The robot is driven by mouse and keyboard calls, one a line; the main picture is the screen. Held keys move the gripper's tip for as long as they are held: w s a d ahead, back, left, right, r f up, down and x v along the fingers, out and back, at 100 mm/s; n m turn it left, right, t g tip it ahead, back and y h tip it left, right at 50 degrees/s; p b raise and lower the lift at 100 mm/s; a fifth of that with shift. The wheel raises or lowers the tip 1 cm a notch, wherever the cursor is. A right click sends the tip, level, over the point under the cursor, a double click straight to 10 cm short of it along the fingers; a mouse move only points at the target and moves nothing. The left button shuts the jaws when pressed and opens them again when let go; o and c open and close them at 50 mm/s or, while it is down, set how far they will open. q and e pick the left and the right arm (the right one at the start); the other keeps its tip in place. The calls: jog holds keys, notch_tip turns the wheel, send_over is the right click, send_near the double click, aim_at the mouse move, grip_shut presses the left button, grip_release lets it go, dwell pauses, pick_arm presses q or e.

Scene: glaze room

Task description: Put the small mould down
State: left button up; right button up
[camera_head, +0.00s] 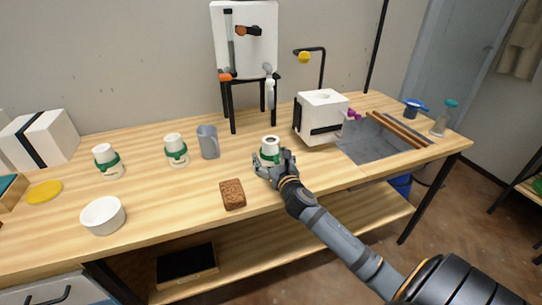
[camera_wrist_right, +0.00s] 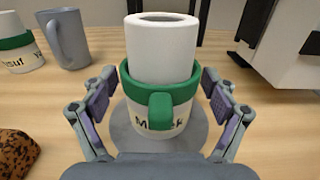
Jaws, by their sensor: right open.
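A white cup with a green band and handle (camera_wrist_right: 160,112) stands upright on a grey disc (camera_wrist_right: 196,138), with a white cylinder (camera_wrist_right: 162,50) in it; its lettering is partly hidden by the handle. The cup also shows in the head view (camera_head: 270,145). My right gripper (camera_head: 273,163) is open, its fingers on either side of the cup, with gaps to it in the wrist view. A white block with a hole on top (camera_head: 321,105) and a black strap stands right of the gripper. Another strapped white block (camera_head: 50,132) stands at far left. Which is the small mould is unclear. My left gripper is not in view.
Two similar green-banded cups (camera_head: 106,160) (camera_head: 175,149) and a grey mug (camera_head: 208,142) stand to the left. A brown speckled block (camera_head: 232,194) and a white bowl (camera_head: 103,215) are near the front edge. A white board (camera_head: 247,50) stands behind.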

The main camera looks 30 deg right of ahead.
jog(key=shift+r, duration=0.2)
jog(key=p+v, duration=0.1)
jog(key=v, duration=1)
jog(key=shift+s+f, duration=0.1)
jog(key=shift+s+a, duration=0.1)
jog(key=shift+s, duration=0.35)
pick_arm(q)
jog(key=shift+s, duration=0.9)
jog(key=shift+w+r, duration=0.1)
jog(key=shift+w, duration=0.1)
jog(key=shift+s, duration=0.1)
pick_arm(e)
jog(key=shift+f, duration=0.1)
